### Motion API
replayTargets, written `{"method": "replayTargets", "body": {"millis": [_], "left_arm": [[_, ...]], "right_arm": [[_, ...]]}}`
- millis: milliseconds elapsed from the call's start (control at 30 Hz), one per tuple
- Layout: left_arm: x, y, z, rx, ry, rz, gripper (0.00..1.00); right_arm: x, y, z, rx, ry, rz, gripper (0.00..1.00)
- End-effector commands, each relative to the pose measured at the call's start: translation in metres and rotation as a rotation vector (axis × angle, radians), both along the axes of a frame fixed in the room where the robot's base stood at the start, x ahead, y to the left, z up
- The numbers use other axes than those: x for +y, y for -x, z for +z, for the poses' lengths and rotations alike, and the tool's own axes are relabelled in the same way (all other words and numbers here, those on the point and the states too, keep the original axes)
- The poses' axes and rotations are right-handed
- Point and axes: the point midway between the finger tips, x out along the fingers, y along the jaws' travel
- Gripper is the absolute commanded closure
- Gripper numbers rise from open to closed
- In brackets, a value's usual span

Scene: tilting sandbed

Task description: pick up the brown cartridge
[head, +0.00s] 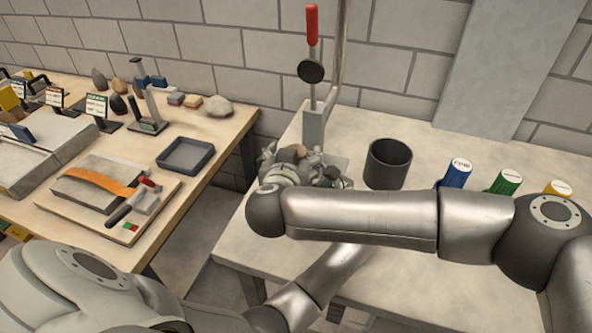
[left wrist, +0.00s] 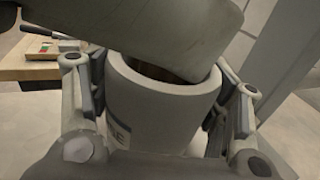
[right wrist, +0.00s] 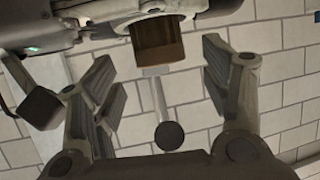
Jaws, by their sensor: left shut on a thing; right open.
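The brown cartridge (right wrist: 158,45) sticks out of the end of a light grey cylinder in the right wrist view. The cylinder (left wrist: 165,108) carries a partly hidden label, and some brown shows inside its mouth. My left gripper (left wrist: 160,120) is shut around the cylinder. My right gripper (right wrist: 160,85) is open, with its fingers to either side of the cartridge and apart from it. In the head view both grippers are bunched together beside the lever stand, largely hidden by my right arm.
The lever stand (head: 314,126) with a red handle rises close behind the grippers. A dark cup (head: 388,165) stands right of them. A cluttered wooden bench (head: 207,150) is at left.

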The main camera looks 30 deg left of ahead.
Motion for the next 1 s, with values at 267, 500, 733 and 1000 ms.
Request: {"method": "replayTargets", "body": {"millis": [267, 500, 733, 1000], "left_arm": [[0.0, 0.0, 0.0, 0.0, 0.001, -0.001, 0.68], [0.0, 0.0, 0.0, 0.0, 0.001, -0.001, 0.68], [0.0, 0.0, 0.0, 0.0, 0.001, -0.001, 0.68], [0.0, 0.0, 0.0, 0.0, 0.001, -0.001, 0.68]], "right_arm": [[0.011, -0.022, -0.009, 0.0, 0.0, 0.001, 0.29], [0.011, -0.024, -0.01, 0.0, 0.001, 0.0, 0.29], [0.011, -0.023, -0.01, 0.0, 0.001, 0.0, 0.53], [0.011, -0.024, -0.01, 0.0, 0.0, 0.0, 0.87]]}}
